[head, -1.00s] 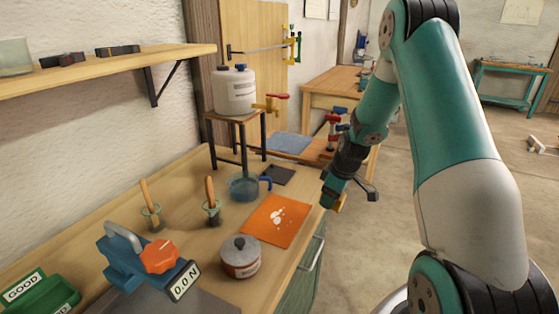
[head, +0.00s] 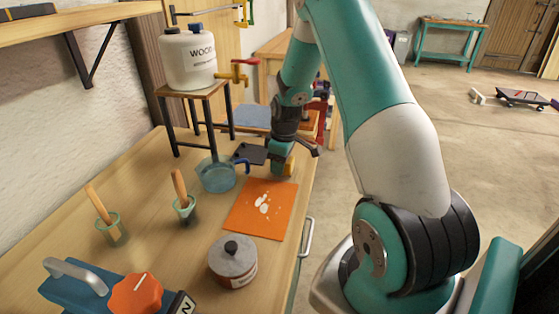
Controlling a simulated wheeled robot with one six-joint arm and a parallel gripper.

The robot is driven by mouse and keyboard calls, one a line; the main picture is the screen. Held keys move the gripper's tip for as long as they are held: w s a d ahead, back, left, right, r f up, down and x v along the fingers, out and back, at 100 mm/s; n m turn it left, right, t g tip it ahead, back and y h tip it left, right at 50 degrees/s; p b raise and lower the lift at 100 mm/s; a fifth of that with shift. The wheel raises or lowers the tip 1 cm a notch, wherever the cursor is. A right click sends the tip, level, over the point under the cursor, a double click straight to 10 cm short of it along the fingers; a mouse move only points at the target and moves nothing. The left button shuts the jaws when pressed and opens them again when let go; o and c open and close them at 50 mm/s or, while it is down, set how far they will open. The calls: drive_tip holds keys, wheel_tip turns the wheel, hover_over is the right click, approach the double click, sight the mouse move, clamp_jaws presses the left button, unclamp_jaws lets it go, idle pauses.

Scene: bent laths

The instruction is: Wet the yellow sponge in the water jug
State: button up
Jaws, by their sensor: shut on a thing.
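The water jug (head: 215,178) is a see-through blue jug with a dark blue handle on its right side. It stands on the bench in front of the small stool. My gripper (head: 284,171) is shut on the yellow sponge (head: 290,164), of which only a small part shows beside the jaws. The gripper is to the right of the jug, apart from it, by the far edge of the orange mat. The water level in the jug cannot be made out.
The orange mat (head: 247,219) with white marks lies in front of the jug. A lidded tin (head: 233,264) and two small glasses with wooden-handled tools (head: 184,210) (head: 112,230) stand nearby. A white canister (head: 188,60) with a red-handled tap sits on the stool (head: 190,91).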

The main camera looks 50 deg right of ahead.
drive_tip(key=shift+f+b, duration=0.35)
drive_tip(key=shift+f, duration=0.5)
drive_tip(key=shift+r, duration=0.1)
drive_tip(key=o, duration=1.2)
wheel_tip(320, 180, up, 17)
drive_tip(key=s, duration=0.1)
drive_tip(key=shift+s+d+r+b, duration=0.15)
drive_tip(key=shift+s+d+b, duration=0.15)
drive_tip(key=shift+d+b, duration=0.15)
drive_tip(key=shift+a, duration=0.1)
